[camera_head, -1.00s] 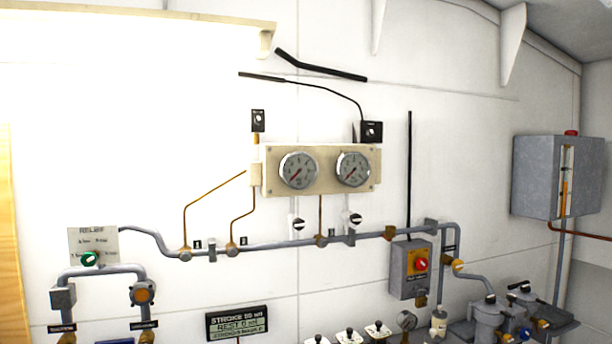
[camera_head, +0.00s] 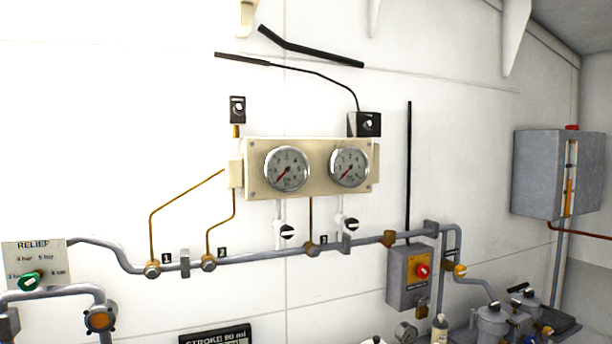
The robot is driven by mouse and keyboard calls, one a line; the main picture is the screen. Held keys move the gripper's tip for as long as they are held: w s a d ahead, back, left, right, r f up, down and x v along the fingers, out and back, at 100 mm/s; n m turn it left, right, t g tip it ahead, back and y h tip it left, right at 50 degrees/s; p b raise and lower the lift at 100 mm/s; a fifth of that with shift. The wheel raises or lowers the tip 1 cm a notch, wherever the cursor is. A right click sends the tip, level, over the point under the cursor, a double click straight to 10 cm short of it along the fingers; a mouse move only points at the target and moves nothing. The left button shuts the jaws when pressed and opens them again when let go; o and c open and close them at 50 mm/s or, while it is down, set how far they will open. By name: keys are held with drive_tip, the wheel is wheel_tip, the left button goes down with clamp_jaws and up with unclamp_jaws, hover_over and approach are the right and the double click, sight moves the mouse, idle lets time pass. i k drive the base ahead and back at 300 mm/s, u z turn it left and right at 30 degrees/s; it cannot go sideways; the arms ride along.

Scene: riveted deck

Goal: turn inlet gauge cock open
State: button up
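Two round dial gauges sit side by side on a cream panel (camera_head: 318,187) on the white wall: the left gauge (camera_head: 287,169) and the right gauge (camera_head: 349,167). Below them, two black cock knobs sit near the grey pipe (camera_head: 270,250): the left knob (camera_head: 287,232) and the right knob (camera_head: 351,225). Each has a pale mark across it. Which one is the inlet gauge cock, I cannot tell, as no readable label shows. Brass fittings numbered 1 (camera_head: 152,270), 2 (camera_head: 208,263) and 3 (camera_head: 311,249) are on the pipe. My gripper is not in view.
A relief plate with a green knob (camera_head: 31,281) is at the lower left. A grey box with a red knob (camera_head: 423,271) hangs right of the gauges. A grey cabinet (camera_head: 552,174) is at far right.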

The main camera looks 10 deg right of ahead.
sight(287, 232)
drive_tip(key=u, duration=4.9)
drive_tip(key=i, duration=0.1)
drive_tip(key=z, duration=3)
drive_tip(key=k, duration=0.85)
drive_tip(key=u, duration=0.75)
drive_tip(key=i, duration=1)
drive_tip(key=u, duration=0.05)
